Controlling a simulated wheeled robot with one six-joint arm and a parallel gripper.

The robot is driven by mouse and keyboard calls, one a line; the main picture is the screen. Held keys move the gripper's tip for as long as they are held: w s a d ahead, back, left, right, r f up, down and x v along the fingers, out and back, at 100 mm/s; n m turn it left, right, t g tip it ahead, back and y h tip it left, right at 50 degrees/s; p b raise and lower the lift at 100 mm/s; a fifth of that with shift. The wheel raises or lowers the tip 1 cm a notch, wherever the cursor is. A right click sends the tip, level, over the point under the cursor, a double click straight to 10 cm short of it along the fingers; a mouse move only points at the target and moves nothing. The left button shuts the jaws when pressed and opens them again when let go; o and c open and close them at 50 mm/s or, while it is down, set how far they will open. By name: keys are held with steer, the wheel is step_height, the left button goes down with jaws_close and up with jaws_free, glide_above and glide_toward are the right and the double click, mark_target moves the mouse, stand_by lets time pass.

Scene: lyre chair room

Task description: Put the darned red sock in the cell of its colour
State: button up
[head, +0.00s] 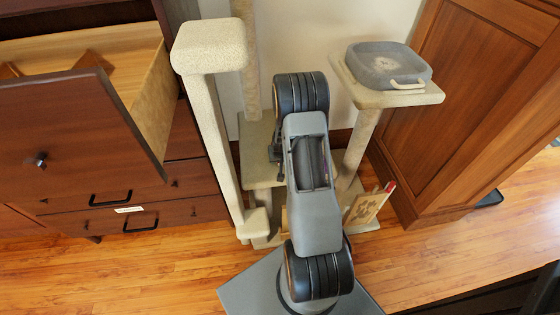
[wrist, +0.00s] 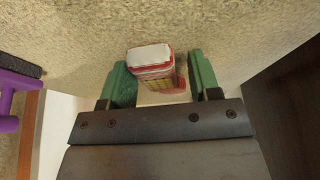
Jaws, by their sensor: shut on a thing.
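In the wrist view my gripper (wrist: 158,66) has its two green fingers closed on a small boxy thing (wrist: 151,55) with a white face, red edges and yellowish stripes. I cannot tell whether this is the darned red sock. Beige carpet-like cloth lies beyond it. In the head view my arm hides the gripper and what it holds. An open drawer (head: 150,105) of a dark wood chest stands at the left, with wooden dividers (head: 92,63) in it. No coloured cell can be made out.
A beige cat tree (head: 215,125) stands behind my arm, with a grey tray (head: 388,66) on its right platform. A board with a red tip (head: 368,205) leans low at the right. A wooden cabinet (head: 455,90) stands right. A purple thing (wrist: 12,95) shows in the wrist view.

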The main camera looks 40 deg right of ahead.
steer(key=shift+f, duration=0.1)
steer(key=o, duration=0.9)
